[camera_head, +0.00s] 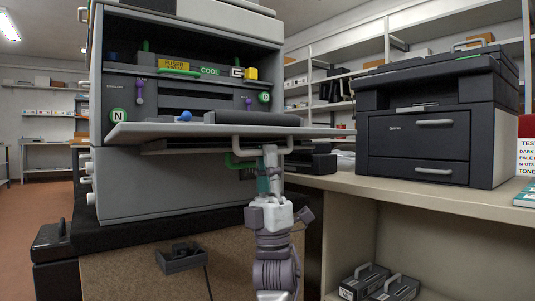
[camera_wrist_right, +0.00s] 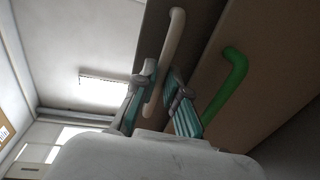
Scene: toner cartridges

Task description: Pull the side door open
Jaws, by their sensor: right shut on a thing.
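The large grey printer (camera_head: 140,190) stands at the left with its front panel (camera_head: 190,130) folded out flat like a shelf. A pale bar handle (camera_head: 240,147) sits below that panel's front edge. My right gripper (camera_head: 270,160) comes up from below and is shut on this handle. In the wrist view the pale handle (camera_wrist_right: 175,35) passes between the two teal-padded fingers of my right gripper (camera_wrist_right: 160,95). A green handle (camera_wrist_right: 235,70) is beside it, on another panel; it also shows in the head view (camera_head: 234,160). I cannot tell which panel is the side door. My left gripper is out of view.
A smaller dark printer (camera_head: 440,125) stands on the counter (camera_head: 440,200) at the right. Toner cartridges (camera_head: 365,280) lie on the lower shelf. A dark holder (camera_head: 182,258) hangs on the cabinet front, left of my right arm. The printer's open bay shows knobs and labels.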

